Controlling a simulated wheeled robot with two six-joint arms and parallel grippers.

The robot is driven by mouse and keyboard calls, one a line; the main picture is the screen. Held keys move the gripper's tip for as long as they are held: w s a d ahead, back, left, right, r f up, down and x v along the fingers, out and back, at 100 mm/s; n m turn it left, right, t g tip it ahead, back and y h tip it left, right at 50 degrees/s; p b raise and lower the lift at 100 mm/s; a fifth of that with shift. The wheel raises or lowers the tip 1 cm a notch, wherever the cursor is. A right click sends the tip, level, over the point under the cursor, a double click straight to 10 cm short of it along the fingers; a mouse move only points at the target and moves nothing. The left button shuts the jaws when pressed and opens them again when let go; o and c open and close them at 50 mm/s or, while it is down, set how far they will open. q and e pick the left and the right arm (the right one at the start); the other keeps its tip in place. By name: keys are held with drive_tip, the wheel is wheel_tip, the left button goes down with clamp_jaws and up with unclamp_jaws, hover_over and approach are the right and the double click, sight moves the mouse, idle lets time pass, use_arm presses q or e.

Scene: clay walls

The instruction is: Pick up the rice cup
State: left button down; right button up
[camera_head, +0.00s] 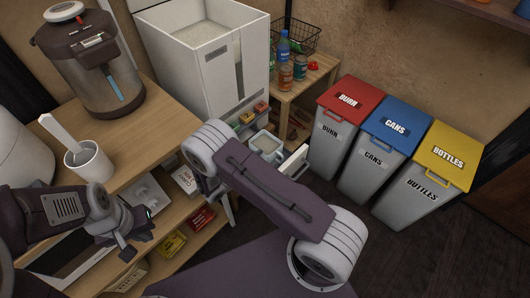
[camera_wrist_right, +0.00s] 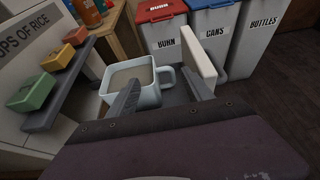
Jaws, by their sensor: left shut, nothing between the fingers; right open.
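The rice cup (camera_wrist_right: 150,97) is a pale blue, square-sided cup with a handle on its right and pale contents. In the head view the cup (camera_head: 265,144) shows beyond my right forearm, in front of the tall white rice dispenser (camera_head: 170,47). My right gripper (camera_wrist_right: 161,76) is open, its dark fingers reaching toward the cup. The handle appears between the fingers, the left finger overlapping the cup's near wall; contact cannot be told. In the head view my arm hides most of this gripper. My left gripper (camera_head: 128,246) is shut and empty, beside the wooden shelf unit.
A white upright panel (camera_wrist_right: 199,66) stands close right of the cup. Burn, cans and bottles bins (camera_head: 373,142) stand beyond. A white mug with a paddle (camera_head: 88,163) and a hot-water pot (camera_head: 90,65) are on the counter.

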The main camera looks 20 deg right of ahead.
sight(276, 154)
drive_tip(key=shift+x, duration=1.1)
drive_tip(key=b+x, duration=0.1)
drive_tip(key=x, duration=0.3)
drive_tip(key=shift+w+d+f, duration=0.1)
drive_tip(key=shift+d+f, duration=0.2)
drive_tip(key=shift+r, duration=0.1)
clamp_jaws()
